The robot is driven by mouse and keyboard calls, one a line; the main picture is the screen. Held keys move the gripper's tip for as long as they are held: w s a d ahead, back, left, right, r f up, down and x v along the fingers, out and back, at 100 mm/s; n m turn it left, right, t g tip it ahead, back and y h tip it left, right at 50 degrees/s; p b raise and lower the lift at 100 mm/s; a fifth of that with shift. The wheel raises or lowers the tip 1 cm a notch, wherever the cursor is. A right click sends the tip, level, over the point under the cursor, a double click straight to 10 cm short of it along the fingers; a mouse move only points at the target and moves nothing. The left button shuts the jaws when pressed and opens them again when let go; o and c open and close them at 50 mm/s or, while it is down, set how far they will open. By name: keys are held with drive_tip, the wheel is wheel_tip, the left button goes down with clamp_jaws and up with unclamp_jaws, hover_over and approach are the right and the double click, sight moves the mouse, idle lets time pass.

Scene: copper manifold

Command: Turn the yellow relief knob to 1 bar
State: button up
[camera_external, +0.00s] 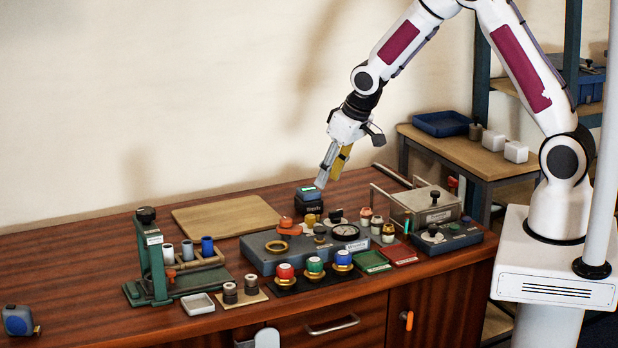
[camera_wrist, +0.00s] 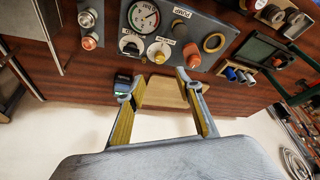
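The yellow relief knob (camera_external: 309,220) stands at the back edge of the grey-blue manifold panel (camera_external: 258,256). In the wrist view the knob (camera_wrist: 158,53) is a pale yellow disc beside a small white label, just beyond my fingertips. Its pointer and scale are too small to read. The round gauge (camera_wrist: 144,15) is on the same panel, with a red needle; it also shows in the external view (camera_external: 345,232). My gripper (camera_wrist: 161,82) is open and empty. In the external view it (camera_external: 330,172) hangs tilted above and behind the panel, apart from the knob.
A white-and-black knob (camera_wrist: 131,45) and an orange handle (camera_wrist: 192,57) flank the yellow knob closely. A black box with a lit screen (camera_external: 309,199) stands behind the panel, below my fingers. A wooden board (camera_external: 226,215) lies left. Coloured valve knobs (camera_external: 285,271) stand in front.

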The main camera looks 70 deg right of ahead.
sight(310, 215)
drive_tip(key=d+f+m+y, duration=0.1)
drive_tip(key=m, duration=0.8)
drive_tip(key=w+f+m, duration=0.1)
drive_tip(key=m, duration=0.9)
drive_tip(key=w+d+f+m+y, duration=0.1)
drive_tip(key=f+m, duration=0.1)
drive_tip(key=m, duration=0.8)
drive_tip(key=shift+d+y, duration=0.3)
drive_tip(key=shift+f, duration=0.1)
drive_tip(key=shift+x, duration=3.7)
drive_tip(key=shift+w, duration=0.1)
